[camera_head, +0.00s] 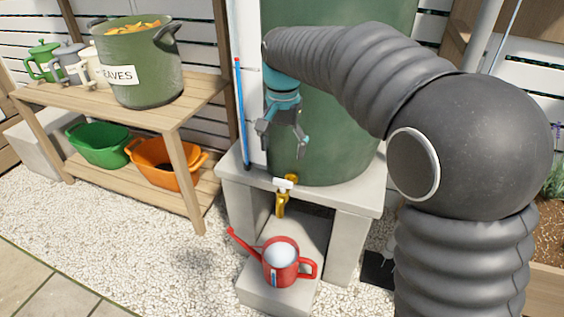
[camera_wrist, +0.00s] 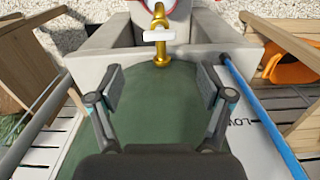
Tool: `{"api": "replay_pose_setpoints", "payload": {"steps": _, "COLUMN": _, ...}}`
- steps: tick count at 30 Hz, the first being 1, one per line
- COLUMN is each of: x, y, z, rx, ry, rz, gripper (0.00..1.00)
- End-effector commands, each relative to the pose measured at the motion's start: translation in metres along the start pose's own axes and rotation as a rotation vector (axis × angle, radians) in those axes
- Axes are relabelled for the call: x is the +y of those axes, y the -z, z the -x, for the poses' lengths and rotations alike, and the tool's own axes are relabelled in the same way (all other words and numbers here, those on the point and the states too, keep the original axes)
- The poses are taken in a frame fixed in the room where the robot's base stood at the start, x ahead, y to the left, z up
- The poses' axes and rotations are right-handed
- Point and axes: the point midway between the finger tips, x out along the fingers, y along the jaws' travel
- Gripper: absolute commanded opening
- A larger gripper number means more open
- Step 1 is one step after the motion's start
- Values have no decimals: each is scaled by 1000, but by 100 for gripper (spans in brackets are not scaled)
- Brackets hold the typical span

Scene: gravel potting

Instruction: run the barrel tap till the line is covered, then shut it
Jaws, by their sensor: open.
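The green barrel (camera_head: 340,110) stands on a pale stone stand. Its brass tap (camera_head: 281,204), with a white crossbar handle (camera_head: 283,184), sticks out low at the front; the handle also shows in the wrist view (camera_wrist: 158,34), lying crosswise. A red watering can (camera_head: 281,264) sits upright on a block below the spout, with a narrow light strip on its side. I see no clear stream, and cannot make out the line or the water level. My gripper (camera_head: 285,146) is open and empty, in front of the barrel above the tap; its fingers (camera_wrist: 164,92) spread either side of the view.
A blue tube (camera_head: 241,110) with a red top stands left of the barrel. A wooden shelf (camera_head: 120,112) at left holds a green pot marked LEAVES (camera_head: 138,62), several jugs, a green tub (camera_head: 98,144) and an orange tub (camera_head: 165,161). Gravel (camera_head: 150,250) in front is clear.

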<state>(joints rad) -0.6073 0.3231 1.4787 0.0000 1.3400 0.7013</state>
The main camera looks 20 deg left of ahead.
Motion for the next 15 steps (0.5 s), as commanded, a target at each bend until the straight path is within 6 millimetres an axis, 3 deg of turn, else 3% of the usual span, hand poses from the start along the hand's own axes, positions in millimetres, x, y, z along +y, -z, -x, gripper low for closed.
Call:
{"api": "replay_pose_setpoints", "payload": {"steps": 6, "x": 0, "y": 0, "z": 19, "rx": 0, "ry": 0, "rz": 0, "gripper": 79}}
{"api": "replay_pose_setpoints", "payload": {"steps": 15, "x": 0, "y": 0, "z": 21, "rx": -1, "ry": -1, "rz": 0, "gripper": 79}}
